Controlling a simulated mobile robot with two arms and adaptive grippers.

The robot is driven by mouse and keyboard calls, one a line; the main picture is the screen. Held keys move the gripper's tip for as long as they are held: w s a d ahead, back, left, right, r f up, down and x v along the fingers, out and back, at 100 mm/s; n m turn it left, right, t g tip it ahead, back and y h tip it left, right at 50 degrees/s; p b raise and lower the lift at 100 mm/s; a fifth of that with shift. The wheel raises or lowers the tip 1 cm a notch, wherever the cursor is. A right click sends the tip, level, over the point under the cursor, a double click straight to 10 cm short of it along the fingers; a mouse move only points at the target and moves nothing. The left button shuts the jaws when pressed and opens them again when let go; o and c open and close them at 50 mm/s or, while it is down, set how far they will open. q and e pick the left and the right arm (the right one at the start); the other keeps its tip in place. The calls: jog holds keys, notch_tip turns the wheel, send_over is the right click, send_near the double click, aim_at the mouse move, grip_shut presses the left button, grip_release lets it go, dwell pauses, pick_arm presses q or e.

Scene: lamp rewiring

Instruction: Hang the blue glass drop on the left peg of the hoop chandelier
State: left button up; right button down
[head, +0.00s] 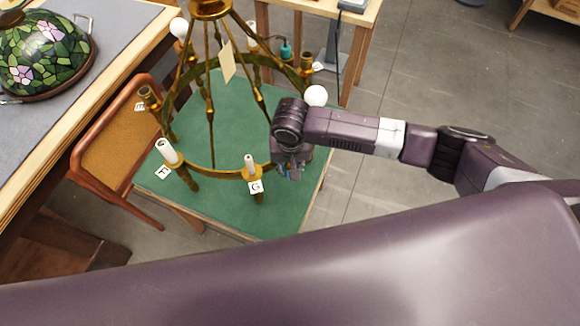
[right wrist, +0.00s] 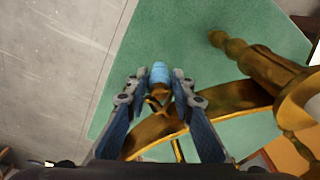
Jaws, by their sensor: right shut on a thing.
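The brass hoop chandelier (head: 213,174) hangs over a green-topped table, with white candle sleeves and bulbs around its ring. Part of the hoop (right wrist: 230,98) also crosses the right wrist view. My right gripper (head: 290,172) is at the hoop's right front side, beside the sleeve tagged G. In the right wrist view the right gripper (right wrist: 157,88) is shut on the blue glass drop (right wrist: 160,73), whose pale blue end shows between the fingertips, close to the hoop. In the head view the drop is mostly hidden by the gripper. I cannot make out the left peg. My left gripper is not in view.
The green table (head: 262,222) lies below the hoop. A wooden chair (head: 118,150) stands at its left. A stained-glass lampshade (head: 42,52) rests on a grey-topped bench at the far left. Grey floor (head: 430,60) is open at the right.

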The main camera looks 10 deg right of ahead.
jog(key=shift+w, duration=0.1)
jog(key=c, duration=1.6)
grip_release()
jog(key=shift+r, duration=0.1)
jog(key=shift+a+r, duration=0.1)
jog(key=shift+a, duration=0.05)
jog(key=r, duration=0.4)
jog(key=s+r, duration=0.1)
jog(key=r, duration=0.6)
jog(key=shift+s+d+r, duration=0.2)
jog(key=shift+d+r, duration=0.1)
